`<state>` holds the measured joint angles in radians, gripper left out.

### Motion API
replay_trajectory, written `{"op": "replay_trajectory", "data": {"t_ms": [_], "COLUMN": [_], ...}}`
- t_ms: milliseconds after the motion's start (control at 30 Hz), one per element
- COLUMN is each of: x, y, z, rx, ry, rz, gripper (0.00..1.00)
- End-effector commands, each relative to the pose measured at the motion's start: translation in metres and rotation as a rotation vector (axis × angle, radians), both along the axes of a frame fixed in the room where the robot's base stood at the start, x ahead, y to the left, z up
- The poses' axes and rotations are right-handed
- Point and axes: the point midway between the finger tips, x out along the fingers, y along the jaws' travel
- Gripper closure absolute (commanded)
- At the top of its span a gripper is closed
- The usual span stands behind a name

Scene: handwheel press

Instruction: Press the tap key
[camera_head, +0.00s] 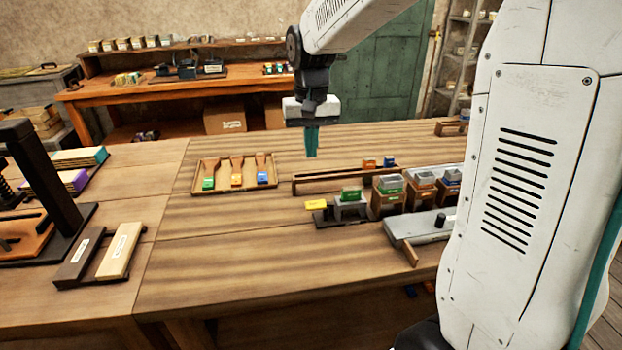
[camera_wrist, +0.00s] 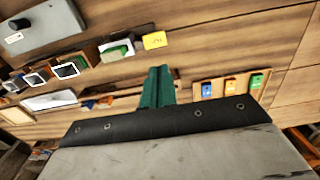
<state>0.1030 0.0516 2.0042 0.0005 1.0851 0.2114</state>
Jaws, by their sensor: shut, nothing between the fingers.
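A small yellow key with dark lettering (camera_head: 315,204) sticks out to the left of a small grey block with a green top (camera_head: 350,200); I take it to be the tap key, but its lettering is too small to read. In the wrist view the yellow key (camera_wrist: 155,40) lies above and slightly left of the fingertips. My gripper (camera_head: 311,152) has green fingers, closed together and empty. It hangs pointing down above the table, and in the head view it shows behind the yellow key. The fingers also show in the wrist view (camera_wrist: 158,72).
A grey box with a black knob (camera_head: 425,228) stands right of the key. Several brown blocks with coloured tops and a low wooden rail (camera_head: 330,181) stand behind it. A tray (camera_head: 194,180) with three tagged paddles lies left. A dark press (camera_head: 62,200) stands far left. The front middle is bare.

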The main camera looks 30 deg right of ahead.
Motion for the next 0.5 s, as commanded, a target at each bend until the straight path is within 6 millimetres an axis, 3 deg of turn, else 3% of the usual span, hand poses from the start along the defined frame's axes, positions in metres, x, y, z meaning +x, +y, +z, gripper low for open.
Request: {"op": "replay_trajectory", "data": {"t_ms": [167,500], "x": [-0.001,-0.001], "y": [0.000,0.000], "z": [-0.026,-0.099], "rx": [0.001,0.001], "ry": [0.005,0.006], "rz": [0.000,0.000], "gripper": [1.00,1.00]}}
